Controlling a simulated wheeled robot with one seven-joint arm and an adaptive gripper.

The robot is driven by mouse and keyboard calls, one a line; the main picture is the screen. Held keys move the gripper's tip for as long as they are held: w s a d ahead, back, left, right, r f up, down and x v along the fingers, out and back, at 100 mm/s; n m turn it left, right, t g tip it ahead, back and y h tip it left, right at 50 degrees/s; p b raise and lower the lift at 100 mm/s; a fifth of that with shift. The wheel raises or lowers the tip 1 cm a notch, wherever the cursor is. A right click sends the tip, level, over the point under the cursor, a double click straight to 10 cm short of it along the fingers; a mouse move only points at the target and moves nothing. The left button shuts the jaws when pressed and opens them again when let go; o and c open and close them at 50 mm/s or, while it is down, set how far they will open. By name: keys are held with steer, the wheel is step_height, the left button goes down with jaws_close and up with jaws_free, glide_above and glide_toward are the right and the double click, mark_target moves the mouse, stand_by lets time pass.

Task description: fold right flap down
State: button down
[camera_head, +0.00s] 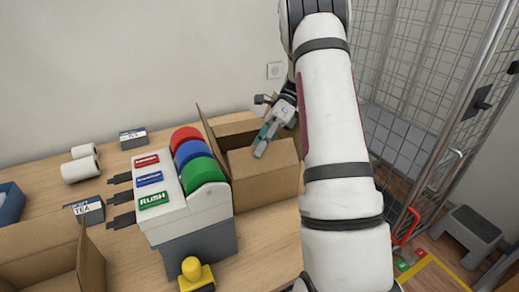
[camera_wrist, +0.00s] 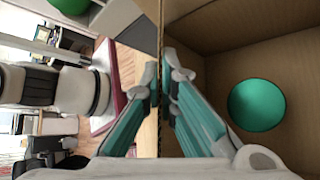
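An open cardboard box (camera_head: 268,188) stands on the wooden counter. One flap (camera_head: 213,142) stands up at its left side, and a near panel slopes over the front of its opening. My gripper (camera_head: 262,146) points down at this near panel. In the wrist view, my gripper (camera_wrist: 160,82) has its teal fingers close together on either side of a thin cardboard edge (camera_wrist: 159,25), apparently pinching it. The box's inside, with a green disc (camera_wrist: 257,105), lies right of that edge. My arm hides the box's right side, so I cannot tell which flap this is.
A yellow-topped stamp (camera_head: 194,272) is in front. Another open box (camera_head: 40,258) is at lower left. A wire cage (camera_head: 420,85) is at right.

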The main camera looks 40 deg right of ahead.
steer(key=c, duration=1.8)
jaws_free()
steer(key=shift+c, duration=0.2)
step_height(320, 180, up, 10)
